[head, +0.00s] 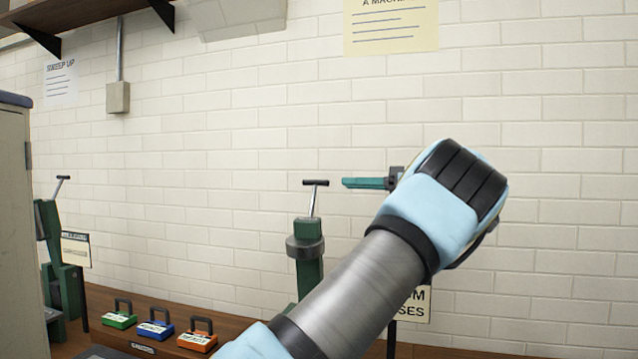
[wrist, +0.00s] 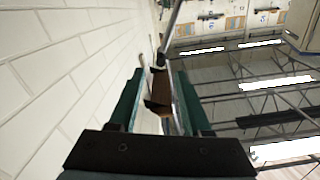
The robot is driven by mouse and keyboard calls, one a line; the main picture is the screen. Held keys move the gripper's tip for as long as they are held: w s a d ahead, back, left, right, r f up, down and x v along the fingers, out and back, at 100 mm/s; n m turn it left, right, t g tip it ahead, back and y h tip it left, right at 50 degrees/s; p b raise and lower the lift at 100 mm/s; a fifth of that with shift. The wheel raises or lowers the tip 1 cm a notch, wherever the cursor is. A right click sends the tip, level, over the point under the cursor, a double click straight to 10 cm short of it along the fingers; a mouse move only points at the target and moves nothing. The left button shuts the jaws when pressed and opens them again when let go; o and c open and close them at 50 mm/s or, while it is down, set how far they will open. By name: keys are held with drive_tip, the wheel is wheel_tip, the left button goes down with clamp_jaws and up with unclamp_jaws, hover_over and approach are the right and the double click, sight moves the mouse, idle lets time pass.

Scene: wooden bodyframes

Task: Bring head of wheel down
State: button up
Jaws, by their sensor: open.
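A green machine with a thick grey collar (head: 305,246) stands below and left of my gripper in the head view. A thin metal rod rises from its top and ends in a dark T-shaped handle (head: 315,183). My gripper (head: 347,183) points left, just right of the handle and at about its height, with a gap in the picture between them. The wrist view shows its two green fingers (wrist: 158,80) apart. Dark and brown shapes and a thin rod show between and beyond them; I cannot tell what they are. My forearm hides part of the machine's lower right side.
Three small cases, green (head: 119,316), blue (head: 156,325) and orange (head: 198,337), stand on the wooden bench. Another green machine (head: 62,265) with a T-handle stands at left, beside a beige cabinet (head: 18,220). A white brick wall (head: 230,140) is behind. The air above the bench is clear.

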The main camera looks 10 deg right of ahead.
sight(318, 181)
drive_tip(key=p+x, duration=0.2)
drive_tip(key=x, duration=0.2)
drive_tip(key=p+x, duration=0.2)
drive_tip(key=x, duration=0.3)
drive_tip(key=shift+w+a+r, duration=0.1)
drive_tip(key=shift+a+r, duration=0.1)
drive_tip(key=shift+a, duration=0.05)
drive_tip(key=shift+w+a+f, duration=0.15)
drive_tip(key=shift+w+a, duration=0.05)
drive_tip(key=shift+a, duration=0.2)
clamp_jaws()
idle(0.7)
